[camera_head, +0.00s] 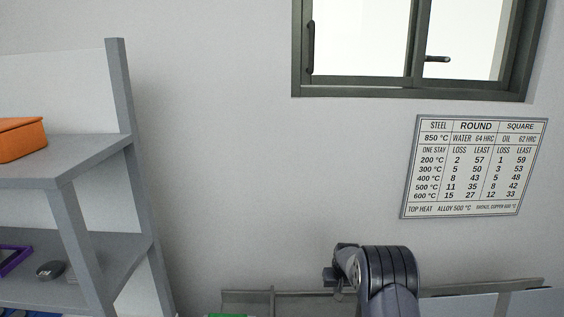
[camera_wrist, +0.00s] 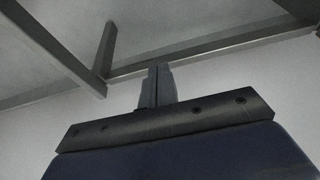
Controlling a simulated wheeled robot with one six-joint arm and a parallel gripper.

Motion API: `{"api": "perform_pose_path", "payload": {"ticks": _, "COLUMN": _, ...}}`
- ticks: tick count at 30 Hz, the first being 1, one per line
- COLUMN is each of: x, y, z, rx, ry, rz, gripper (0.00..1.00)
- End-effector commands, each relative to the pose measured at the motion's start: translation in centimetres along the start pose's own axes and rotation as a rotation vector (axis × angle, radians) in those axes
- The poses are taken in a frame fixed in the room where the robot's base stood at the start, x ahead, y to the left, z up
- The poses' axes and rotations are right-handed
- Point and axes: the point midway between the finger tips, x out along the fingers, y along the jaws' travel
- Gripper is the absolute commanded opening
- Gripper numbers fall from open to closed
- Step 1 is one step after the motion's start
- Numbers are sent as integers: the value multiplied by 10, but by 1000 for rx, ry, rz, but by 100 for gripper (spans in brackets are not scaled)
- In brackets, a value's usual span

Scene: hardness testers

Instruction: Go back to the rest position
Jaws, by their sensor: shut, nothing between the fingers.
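My gripper (camera_wrist: 157,87) shows in the wrist view with its two fingers together and nothing between them. In that view its fingers point up toward grey metal beams and a pale wall. In the head view my arm shows at the bottom, right of centre, in front of the wall. The fingers cannot be made out in the head view.
A grey shelf unit (camera_head: 84,161) stands at left, with an orange box (camera_head: 21,139) on its upper shelf. A purple-edged item (camera_head: 15,261) and a small dark round object (camera_head: 50,270) lie lower. A steel chart (camera_head: 474,167) and a window (camera_head: 418,84) are on the wall. A low rail (camera_head: 300,293) runs behind my arm.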

Motion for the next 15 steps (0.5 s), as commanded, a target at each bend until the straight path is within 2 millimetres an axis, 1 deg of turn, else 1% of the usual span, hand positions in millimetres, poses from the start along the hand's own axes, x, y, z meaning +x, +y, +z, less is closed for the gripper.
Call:
{"api": "perform_pose_path", "payload": {"ticks": 1, "x": 4, "y": 0, "z": -5, "rx": 0, "ry": 3, "rz": 0, "gripper": 0}}
{"api": "perform_pose_path", "payload": {"ticks": 5, "x": 8, "y": 0, "z": -17, "rx": 0, "ry": 3, "rz": 0, "gripper": 0}}
{"api": "perform_pose_path", "payload": {"ticks": 6, "x": 6, "y": 0, "z": -22, "rx": 0, "ry": 4, "rz": 0, "gripper": 0}}
{"api": "perform_pose_path", "payload": {"ticks": 7, "x": 3, "y": 0, "z": -24, "rx": 0, "ry": 6, "rz": 0, "gripper": 0}}
{"api": "perform_pose_path", "payload": {"ticks": 9, "x": -11, "y": 0, "z": -23, "rx": 1, "ry": 4, "rz": 0, "gripper": 0}}
{"api": "perform_pose_path", "payload": {"ticks": 15, "x": -40, "y": 0, "z": -23, "rx": 1, "ry": 4, "rz": 0, "gripper": 0}}
